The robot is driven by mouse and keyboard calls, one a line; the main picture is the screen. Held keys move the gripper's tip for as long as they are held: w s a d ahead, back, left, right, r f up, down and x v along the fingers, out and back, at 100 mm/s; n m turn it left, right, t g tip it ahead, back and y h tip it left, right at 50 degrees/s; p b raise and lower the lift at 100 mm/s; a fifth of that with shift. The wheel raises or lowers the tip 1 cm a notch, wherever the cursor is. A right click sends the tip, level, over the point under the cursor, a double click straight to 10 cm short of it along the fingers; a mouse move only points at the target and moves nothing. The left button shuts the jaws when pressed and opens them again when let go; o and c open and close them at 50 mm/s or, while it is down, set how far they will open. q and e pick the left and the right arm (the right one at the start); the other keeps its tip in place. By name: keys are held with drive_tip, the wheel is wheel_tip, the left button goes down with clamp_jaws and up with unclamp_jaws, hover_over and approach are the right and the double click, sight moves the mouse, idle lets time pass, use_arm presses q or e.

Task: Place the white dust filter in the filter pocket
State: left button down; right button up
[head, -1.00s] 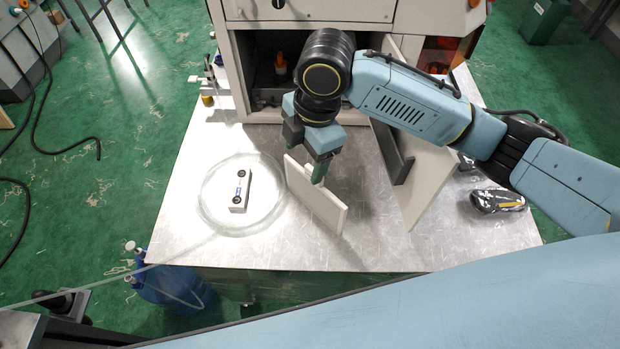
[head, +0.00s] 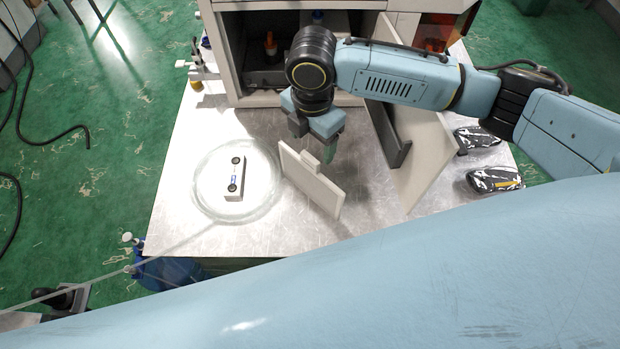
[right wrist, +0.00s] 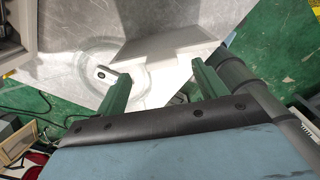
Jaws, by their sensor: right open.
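The white dust filter (head: 312,188) is a flat white panel with a small tab on its upper edge. It stands on edge, tilted, on the metal table in front of the machine. My right gripper (head: 329,153) is open and empty, just behind and right of the tab. In the right wrist view the filter (right wrist: 168,46) lies ahead of the spread green fingers (right wrist: 162,88). A dark grey holder on the inside of the open door, seemingly the filter pocket (head: 388,136), is right of my gripper. Its opening is hard to make out. My left gripper is not in view.
A small white device with black round ends (head: 235,178) lies inside a clear coiled hose (head: 203,205) on the left. The open machine door (head: 428,160) stands to the right. Black-and-white patterned items (head: 494,179) lie beyond it. The table front (head: 255,240) is bare.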

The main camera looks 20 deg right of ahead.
sight(312, 156)
wheel_tip(312, 156, down, 4)
drive_tip(key=shift+f, duration=0.15)
drive_tip(key=c, duration=1.5)
